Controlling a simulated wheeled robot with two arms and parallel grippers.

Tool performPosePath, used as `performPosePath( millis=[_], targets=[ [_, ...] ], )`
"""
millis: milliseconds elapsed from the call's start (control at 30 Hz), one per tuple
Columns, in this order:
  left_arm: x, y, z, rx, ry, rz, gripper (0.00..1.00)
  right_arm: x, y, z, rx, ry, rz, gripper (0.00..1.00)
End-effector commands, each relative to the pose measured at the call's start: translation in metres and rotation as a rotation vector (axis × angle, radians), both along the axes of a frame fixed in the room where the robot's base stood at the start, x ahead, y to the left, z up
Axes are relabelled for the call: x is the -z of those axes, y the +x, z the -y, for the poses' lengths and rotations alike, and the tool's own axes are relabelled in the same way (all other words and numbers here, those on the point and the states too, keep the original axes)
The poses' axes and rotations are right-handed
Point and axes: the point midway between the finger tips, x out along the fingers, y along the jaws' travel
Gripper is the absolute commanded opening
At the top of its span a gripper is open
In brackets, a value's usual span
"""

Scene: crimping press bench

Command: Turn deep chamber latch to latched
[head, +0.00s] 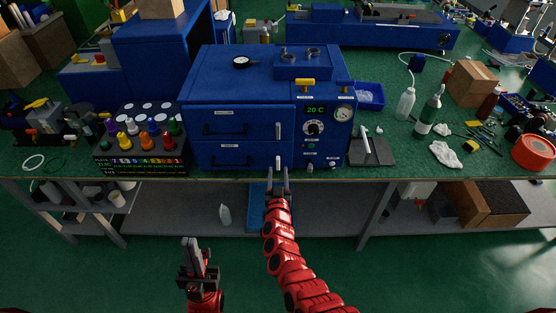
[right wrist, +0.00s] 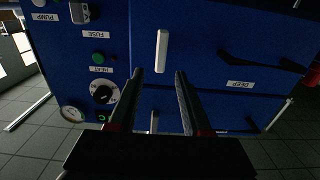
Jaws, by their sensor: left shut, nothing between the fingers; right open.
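The blue chamber unit (head: 240,75) stands on the bench with two stacked doors. The deep chamber door, whose DEEP label (right wrist: 240,84) shows in the right wrist view, is the lower one. Its white latch (right wrist: 161,50) points vertically, in line with the gap between my right fingertips; it also shows in the head view (head: 278,159). My right gripper (head: 278,171) is open in front of it, and its fingers also show in the right wrist view (right wrist: 160,72). I cannot tell whether they touch the latch. My left gripper (head: 191,240) is shut and empty, low before the bench.
The upper door has a similar latch (head: 278,130). A control panel with a dial (head: 313,128) is right of the doors. A rack of coloured bottles (head: 140,150) stands left of the unit, and a grey plate (head: 372,151) lies to its right. The bench's front edge runs below.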

Motion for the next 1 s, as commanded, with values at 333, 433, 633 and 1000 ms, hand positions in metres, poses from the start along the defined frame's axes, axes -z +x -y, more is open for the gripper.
performPosePath(
  millis=[333, 433, 633, 1000],
  targets=[
    [0.014, 0.000, 0.000, 0.000, 0.000, 0.000, 0.00, 0.001, 0.042, -0.001, -0.002, -0.001, 0.002, 0.49],
    [0.020, 0.000, 0.000, 0.000, 0.000, 0.000, 0.00, 0.004, 0.050, -0.002, -0.005, -0.001, -0.003, 0.49],
    [0.025, 0.000, 0.000, 0.000, 0.000, 0.000, 0.00, 0.002, 0.061, -0.001, -0.002, 0.000, -0.002, 0.49],
    [0.026, 0.000, 0.000, 0.000, 0.000, 0.000, 0.00, 0.000, 0.063, 0.000, 0.000, 0.001, -0.001, 0.49]
  ],
)
